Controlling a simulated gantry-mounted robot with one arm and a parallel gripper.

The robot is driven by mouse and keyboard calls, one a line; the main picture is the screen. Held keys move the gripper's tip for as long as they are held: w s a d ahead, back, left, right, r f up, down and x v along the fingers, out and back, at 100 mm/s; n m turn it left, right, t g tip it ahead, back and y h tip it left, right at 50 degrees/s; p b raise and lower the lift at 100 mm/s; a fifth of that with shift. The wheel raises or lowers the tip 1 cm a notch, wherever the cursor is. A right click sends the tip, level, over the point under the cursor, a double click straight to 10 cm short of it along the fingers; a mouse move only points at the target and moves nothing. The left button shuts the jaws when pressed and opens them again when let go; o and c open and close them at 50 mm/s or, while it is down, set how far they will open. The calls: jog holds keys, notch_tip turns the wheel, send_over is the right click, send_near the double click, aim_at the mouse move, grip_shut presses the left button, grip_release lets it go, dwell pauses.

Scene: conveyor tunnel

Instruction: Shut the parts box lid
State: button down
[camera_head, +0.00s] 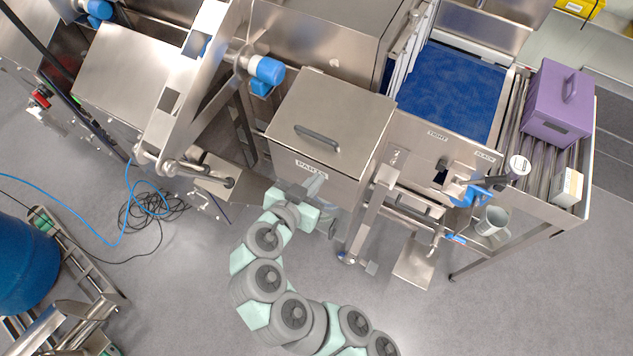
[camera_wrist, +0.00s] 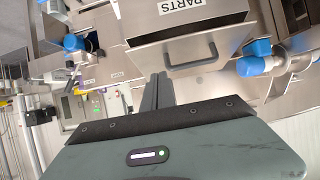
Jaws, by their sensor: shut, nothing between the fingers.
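The parts box is a steel box with a PARTS label (camera_head: 311,170) on its front face. Its lid (camera_head: 345,112) is a flat steel panel with a grey bar handle (camera_head: 317,138), and in the head view it covers the top of the box. My gripper (camera_head: 318,182) is shut and empty, close to the front face by the label.
A blue-bottomed bay (camera_head: 450,90) lies right of the box. A steel post (camera_head: 368,212) stands close right of my gripper. The floor below is mostly open.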

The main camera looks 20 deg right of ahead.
aim_at(337, 164)
jog(key=w+d+f, duration=0.5)
jog(key=f, duration=0.2)
jog(key=shift+w+d+b, duration=0.35)
jog(key=shift+w+d, duration=0.05)
jog(key=shift+f, duration=0.25)
